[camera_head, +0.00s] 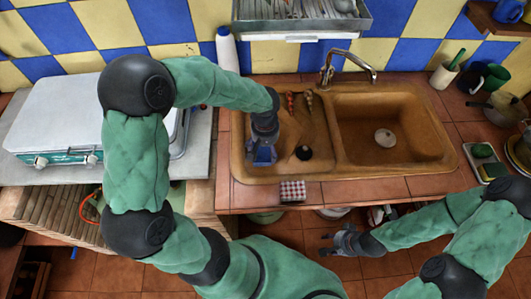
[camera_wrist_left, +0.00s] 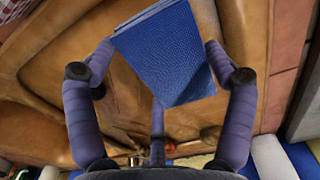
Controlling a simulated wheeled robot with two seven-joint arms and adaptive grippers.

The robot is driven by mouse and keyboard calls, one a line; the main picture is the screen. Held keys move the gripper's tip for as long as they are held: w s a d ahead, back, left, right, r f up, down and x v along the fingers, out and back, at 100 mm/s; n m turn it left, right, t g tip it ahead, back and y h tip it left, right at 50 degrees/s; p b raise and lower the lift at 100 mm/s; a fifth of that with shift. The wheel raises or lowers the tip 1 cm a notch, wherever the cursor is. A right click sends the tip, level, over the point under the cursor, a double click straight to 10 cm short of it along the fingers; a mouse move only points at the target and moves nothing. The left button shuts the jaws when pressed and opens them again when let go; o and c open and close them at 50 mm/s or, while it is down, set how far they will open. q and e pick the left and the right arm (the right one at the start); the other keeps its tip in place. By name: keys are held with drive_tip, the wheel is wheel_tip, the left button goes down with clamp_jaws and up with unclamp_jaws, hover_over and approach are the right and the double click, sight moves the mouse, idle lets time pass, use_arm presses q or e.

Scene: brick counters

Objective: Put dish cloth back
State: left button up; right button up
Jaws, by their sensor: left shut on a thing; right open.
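A blue folded cloth (camera_wrist_left: 170,55) is between the fingers of my left gripper (camera_head: 263,150), which is shut on it. In the head view the blue cloth (camera_head: 263,156) shows only as a small patch below the gripper. The gripper is over the left, shallow part of the brown sink (camera_head: 340,172). A red-and-white checked cloth (camera_head: 292,191) lies at the front edge of the sink counter; its corner shows in the left wrist view (camera_wrist_left: 20,8). My right gripper (camera_head: 335,243) is open and empty, low in front of the counter.
A faucet (camera_head: 345,65) stands behind the right basin, which holds a round drain piece (camera_head: 385,138). Small red-brown items (camera_head: 300,100) and a dark knob (camera_head: 303,152) are on the drainboard. A white bottle (camera_head: 227,50) stands behind left; a stove (camera_head: 70,120) is further left.

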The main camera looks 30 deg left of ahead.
sight(265, 149)
use_arm(q)
drive_tip(key=shift+f+b, duration=0.35)
drive_tip(key=shift+f, duration=1.05)
drive_tip(key=shift+f, duration=0.1)
drive_tip(key=o, duration=1.2)
drive_tip(key=shift+d, duration=0.1)
drive_tip(key=shift+r, duration=0.45)
wheel_tip(265, 149, up, 11)
drive_tip(key=p, duration=0.3)
drive_tip(key=shift+r, duration=0.15)
